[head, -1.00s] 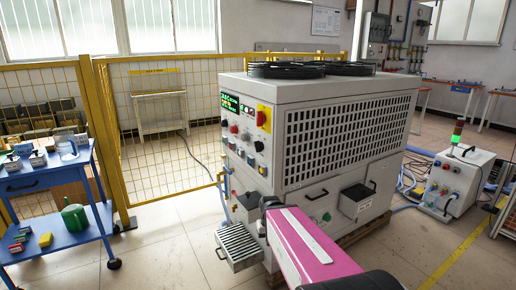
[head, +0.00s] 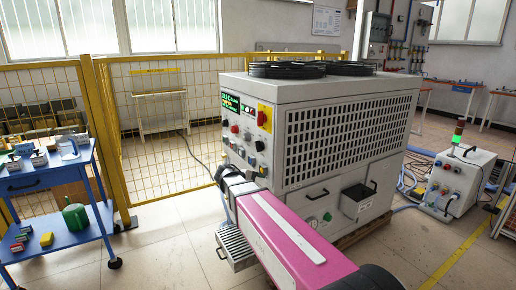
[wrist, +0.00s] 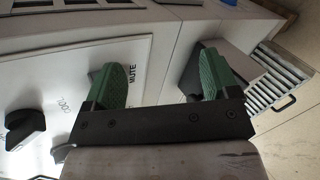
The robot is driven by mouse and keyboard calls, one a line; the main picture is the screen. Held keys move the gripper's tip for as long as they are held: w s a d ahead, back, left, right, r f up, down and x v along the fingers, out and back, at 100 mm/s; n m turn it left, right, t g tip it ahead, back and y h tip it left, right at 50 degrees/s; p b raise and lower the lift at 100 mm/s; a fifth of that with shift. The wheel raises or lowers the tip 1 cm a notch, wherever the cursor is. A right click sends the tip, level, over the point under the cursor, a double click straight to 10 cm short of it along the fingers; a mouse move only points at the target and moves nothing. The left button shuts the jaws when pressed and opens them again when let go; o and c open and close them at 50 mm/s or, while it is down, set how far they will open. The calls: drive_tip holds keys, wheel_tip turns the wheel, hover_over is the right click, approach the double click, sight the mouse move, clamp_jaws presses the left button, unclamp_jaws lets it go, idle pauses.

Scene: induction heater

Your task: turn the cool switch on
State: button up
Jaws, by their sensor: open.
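The heater cabinet (head: 345,130) stands in the middle of the head view, with its control panel on the left face. In the wrist view the white panel (wrist: 75,70) carries the labels COOL and MUTE. A black rotary switch (wrist: 25,128) sits at the left beside the COOL label; its on/off setting cannot be read. My gripper (wrist: 162,78) is open and empty, its green-padded fingers spread near the MUTE label, to the right of the black switch. In the head view my gripper (head: 230,178) is in front of the panel's lower part, partly hidden by my wrist.
A grey slotted tray (head: 236,248) juts out below the panel and also shows in the wrist view (wrist: 278,80). A blue cart (head: 85,222) stands left, before a yellow mesh fence (head: 155,110). A smaller control unit (head: 455,185) stands right. Floor between cart and heater is clear.

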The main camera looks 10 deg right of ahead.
sight(257, 147)
drive_tip(key=w+a+r+n+t+h, duration=0.1)
drive_tip(key=w+a+r+t+h, duration=0.2)
drive_tip(key=r, duration=0.4)
drive_tip(key=w+a+r+n+h, duration=0.1)
drive_tip(key=w+a+r+h, duration=0.2)
drive_tip(key=a+r, duration=0.35)
drive_tip(key=x, duration=1.2)
drive_tip(key=shift+s+r, duration=0.15)
drive_tip(key=shift+r, duration=0.15)
drive_tip(key=c, duration=0.9)
